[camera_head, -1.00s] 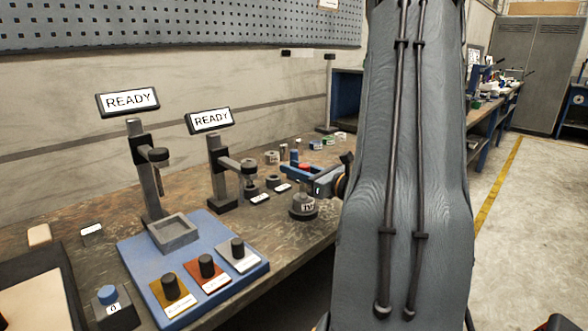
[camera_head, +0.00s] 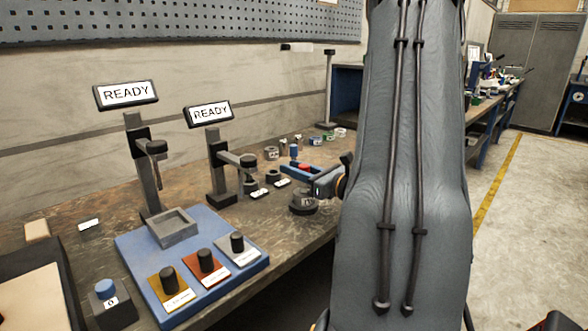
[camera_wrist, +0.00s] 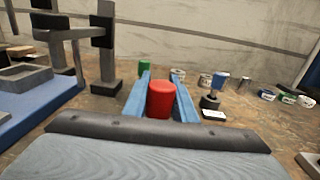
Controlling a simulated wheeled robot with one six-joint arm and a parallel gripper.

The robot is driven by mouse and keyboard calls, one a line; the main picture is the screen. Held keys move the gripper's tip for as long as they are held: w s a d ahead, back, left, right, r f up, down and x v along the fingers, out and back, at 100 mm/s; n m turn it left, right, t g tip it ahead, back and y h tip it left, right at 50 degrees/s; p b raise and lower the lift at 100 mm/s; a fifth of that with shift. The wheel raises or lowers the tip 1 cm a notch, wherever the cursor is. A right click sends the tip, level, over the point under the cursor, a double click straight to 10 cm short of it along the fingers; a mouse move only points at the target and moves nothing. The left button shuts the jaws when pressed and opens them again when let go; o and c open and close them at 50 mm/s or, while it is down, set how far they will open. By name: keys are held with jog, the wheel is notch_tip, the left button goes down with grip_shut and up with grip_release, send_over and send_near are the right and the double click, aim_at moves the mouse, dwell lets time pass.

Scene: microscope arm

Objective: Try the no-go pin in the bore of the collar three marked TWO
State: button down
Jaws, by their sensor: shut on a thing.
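My gripper (camera_head: 297,168) has its blue fingers closed around a red cylindrical handle (camera_wrist: 160,98), which fits the no-go pin. Its lower end is hidden behind the fingers and wrist. In the head view the gripper is above and slightly behind a grey round collar on a dark base (camera_head: 303,201) near the bench edge. That collar's white label is partly covered and I cannot read it fully. Its bore is not visible. A blue-topped pin (camera_wrist: 218,82) stands in a dark holder beyond the fingers, with a white label in front.
Several small collars (camera_head: 271,153) stand farther back on the bench. A post with an arm (camera_head: 217,170) and a READY sign stands to the left. A blue board (camera_head: 215,270) with knobs and a grey tray lies at front left.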

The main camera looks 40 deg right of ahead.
jog(key=shift+f+b, duration=0.45)
jog(key=shift+f, duration=0.2)
jog(key=shift+r, duration=0.15)
dwell(1.0)
jog(key=shift+r+p, duration=1.4)
jog(key=shift+r, duration=0.5)
jog(key=shift+r+p, duration=1.65)
jog(key=shift+r, duration=0.85)
